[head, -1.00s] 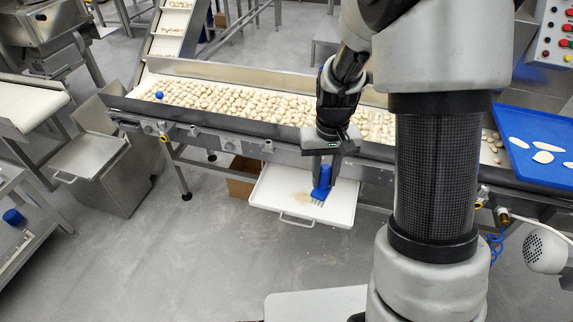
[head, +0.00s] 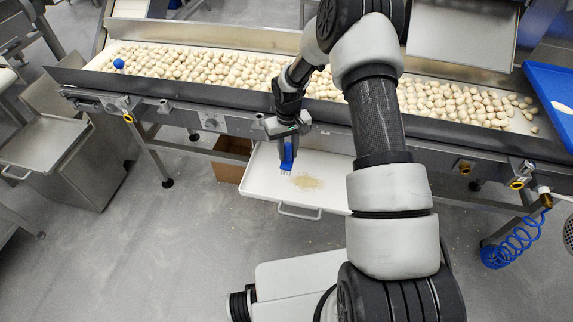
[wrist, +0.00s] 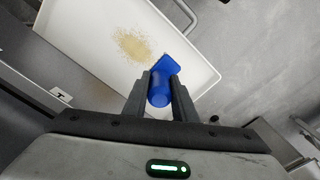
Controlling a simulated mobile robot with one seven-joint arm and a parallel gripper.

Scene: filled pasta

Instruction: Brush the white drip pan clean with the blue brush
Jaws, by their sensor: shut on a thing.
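The white drip pan (head: 262,183) sticks out from under the conveyor's front side in the head view. It fills the upper middle of the wrist view (wrist: 85,22). A patch of tan crumbs (head: 306,182) lies on its floor; it also shows in the wrist view (wrist: 132,45). My gripper (head: 284,160) is shut on the blue brush (head: 288,157), seen between the fingers in the wrist view (wrist: 160,93). The brush points down over the pan, left of the crumbs in the head view. Whether its bristles touch the pan I cannot tell.
The conveyor (head: 225,120) full of pasta pieces runs behind and above the pan, with a blue ball (head: 118,63) at its left. A cardboard box (head: 230,160) stands under it. A blue tray (head: 552,85) is at the right. The floor in front is clear.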

